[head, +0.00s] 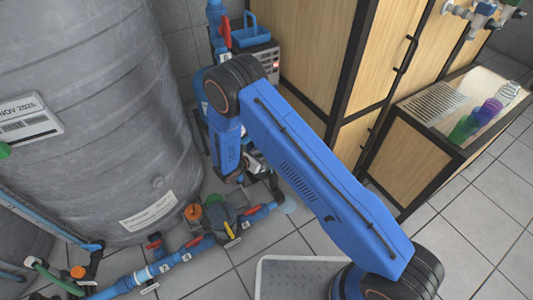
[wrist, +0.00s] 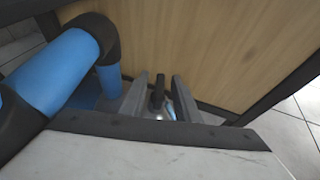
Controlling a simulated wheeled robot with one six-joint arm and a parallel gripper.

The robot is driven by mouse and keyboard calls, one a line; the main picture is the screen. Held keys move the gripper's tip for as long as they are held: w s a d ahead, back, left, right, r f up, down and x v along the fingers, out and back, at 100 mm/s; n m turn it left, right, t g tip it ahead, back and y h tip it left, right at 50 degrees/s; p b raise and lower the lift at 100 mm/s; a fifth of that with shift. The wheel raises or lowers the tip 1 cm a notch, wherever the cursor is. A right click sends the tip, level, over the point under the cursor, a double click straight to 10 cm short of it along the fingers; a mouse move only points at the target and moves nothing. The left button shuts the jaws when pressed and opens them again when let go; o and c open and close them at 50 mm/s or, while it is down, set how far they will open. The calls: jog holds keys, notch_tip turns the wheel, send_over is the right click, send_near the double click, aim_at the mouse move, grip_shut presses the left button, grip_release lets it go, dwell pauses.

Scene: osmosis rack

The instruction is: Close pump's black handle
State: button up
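In the wrist view, the two grey fingers of my gripper (wrist: 160,82) stand apart. A short upright black piece (wrist: 158,92), which looks like the pump's black handle, shows between them, with a gap to each finger. I cannot tell how deep it sits between the fingers. A small pale, shiny part shows beside its lower end. The black handle cannot be made out there.
A large grey tank (head: 85,110) stands at left. Blue pipes with red valves (head: 165,262) run along the tiled floor, by a grey fitting with a yellow lever (head: 231,229). Wooden cabinets (head: 315,55) stand close behind. A sink unit (head: 432,105) is at right. Floor at lower right is clear.

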jog(key=v, duration=1.7)
